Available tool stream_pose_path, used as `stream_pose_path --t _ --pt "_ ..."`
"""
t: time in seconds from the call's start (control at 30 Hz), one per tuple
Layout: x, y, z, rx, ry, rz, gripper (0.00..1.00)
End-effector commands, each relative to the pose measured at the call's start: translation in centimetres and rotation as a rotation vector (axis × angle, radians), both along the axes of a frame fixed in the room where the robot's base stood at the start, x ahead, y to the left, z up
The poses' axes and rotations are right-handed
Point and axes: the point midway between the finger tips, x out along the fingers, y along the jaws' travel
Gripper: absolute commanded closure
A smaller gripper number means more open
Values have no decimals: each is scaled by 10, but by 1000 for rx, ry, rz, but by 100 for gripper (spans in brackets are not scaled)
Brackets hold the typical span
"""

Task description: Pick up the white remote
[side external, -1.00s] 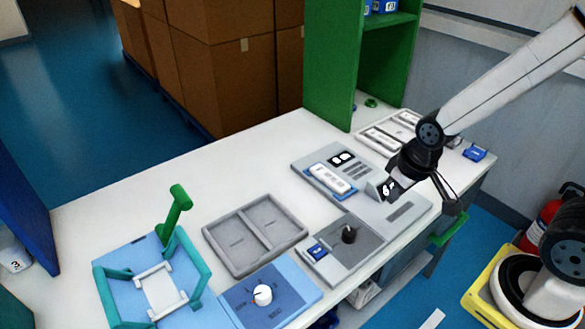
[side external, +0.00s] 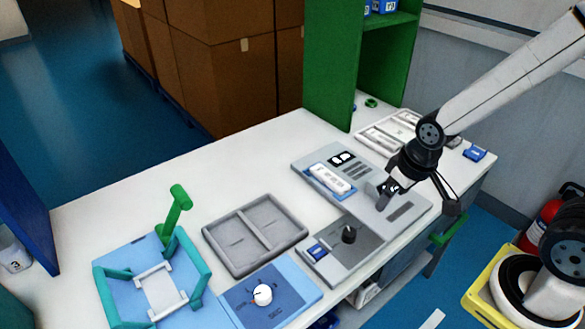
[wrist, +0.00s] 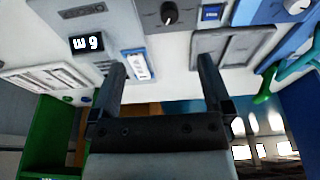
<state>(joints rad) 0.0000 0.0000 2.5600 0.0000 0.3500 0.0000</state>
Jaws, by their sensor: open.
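A white remote (side external: 329,178) lies in a blue holder on the grey test panel (side external: 308,155). In the wrist view the remote (wrist: 137,66) shows beside the inner side of the left finger, partly hidden by that finger. My gripper (side external: 386,197) is open and empty above the panel, to the right of the remote and apart from it in the side view. Its two fingers also show spread in the wrist view (wrist: 163,62), with nothing gripped between them.
A black display (side external: 342,158) sits on the panel behind the remote. A pale tray (side external: 366,137) with white pieces stands at the back right, near a green shelf (side external: 325,70). A dark knob (side external: 348,234) stands in front. A grey two-part tray (side external: 215,243) lies left.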

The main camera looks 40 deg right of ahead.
Motion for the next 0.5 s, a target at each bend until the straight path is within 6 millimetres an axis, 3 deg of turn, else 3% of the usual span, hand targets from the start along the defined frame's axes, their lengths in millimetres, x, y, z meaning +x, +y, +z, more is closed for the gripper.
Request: stream_pose_path --t 0.27,0.5 --pt "10 -1 -1 3 -5 0 0" --pt "51 -10 -8 13 -24 1 0"
